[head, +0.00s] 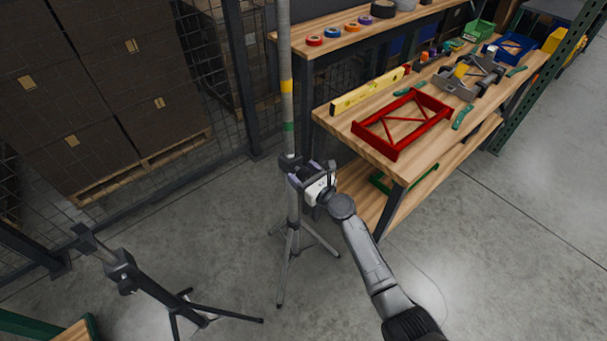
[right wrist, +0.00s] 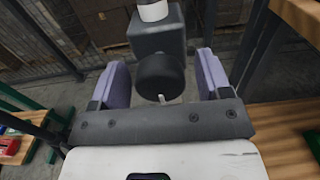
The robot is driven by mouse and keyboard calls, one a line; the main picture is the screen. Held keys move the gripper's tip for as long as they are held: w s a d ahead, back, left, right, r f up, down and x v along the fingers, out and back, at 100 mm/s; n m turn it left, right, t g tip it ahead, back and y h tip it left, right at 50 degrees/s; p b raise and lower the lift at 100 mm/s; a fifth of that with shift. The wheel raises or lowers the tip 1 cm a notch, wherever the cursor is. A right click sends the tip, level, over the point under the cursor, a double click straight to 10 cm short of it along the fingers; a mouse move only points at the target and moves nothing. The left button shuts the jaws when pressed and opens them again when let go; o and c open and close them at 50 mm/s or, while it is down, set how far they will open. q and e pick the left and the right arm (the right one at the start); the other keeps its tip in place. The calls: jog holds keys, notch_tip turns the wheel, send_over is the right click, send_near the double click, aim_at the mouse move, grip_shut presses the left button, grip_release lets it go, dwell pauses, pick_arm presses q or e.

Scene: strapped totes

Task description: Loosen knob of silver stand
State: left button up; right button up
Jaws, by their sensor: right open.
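The silver stand (head: 294,210) stands upright on its tripod legs at the middle of the head view. Its pole carries yellow and green bands. A dark collar (head: 290,163) sits partway up, partly hidden by my gripper. In the right wrist view, the black round knob (right wrist: 160,76) sticks out of a grey block (right wrist: 157,36) on the pole. My right gripper (head: 303,177) is at the collar. Its two purple pads (right wrist: 163,82) are open on either side of the knob, with a gap visible on both sides. My left gripper is not in view.
A dark stand (head: 150,287) with spread legs is at the lower left. A wooden workbench (head: 335,125) with a red frame (head: 402,124) and a yellow level (head: 367,91) is on the right. Mesh fencing and stacked boxes (head: 80,90) are behind. Floor in front is clear.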

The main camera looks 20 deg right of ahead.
jog(key=shift+c, duration=0.3)
jog(key=c, duration=0.9)
jog(key=shift+o, duration=0.2)
